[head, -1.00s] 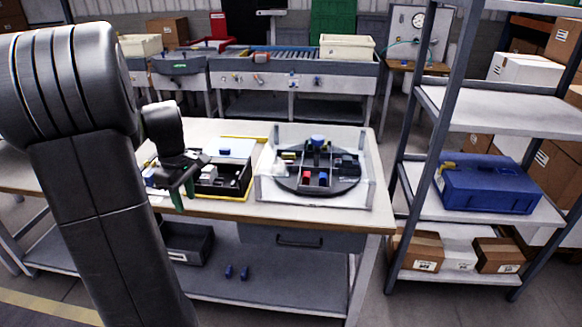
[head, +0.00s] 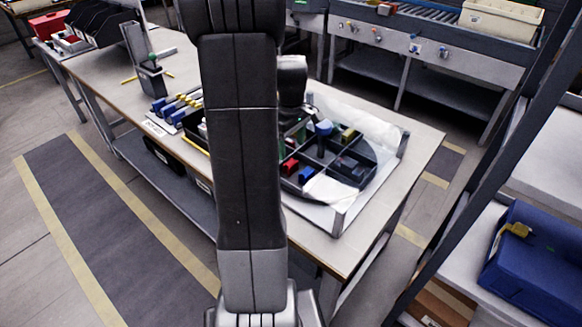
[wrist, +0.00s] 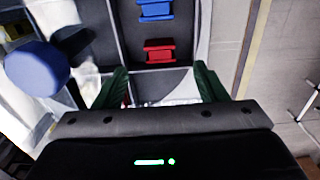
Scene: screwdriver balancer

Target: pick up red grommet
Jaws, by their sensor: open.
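In the head view my arm hides most of the gripper and part of the tray's left side.
A blue knob (wrist: 37,69) stands up at the tray's centre, left of my fingers. Blue-handled tools (head: 180,106) lie on the workbench (head: 90,62) to the left. A shelf with a blue case (head: 535,262) stands at right.

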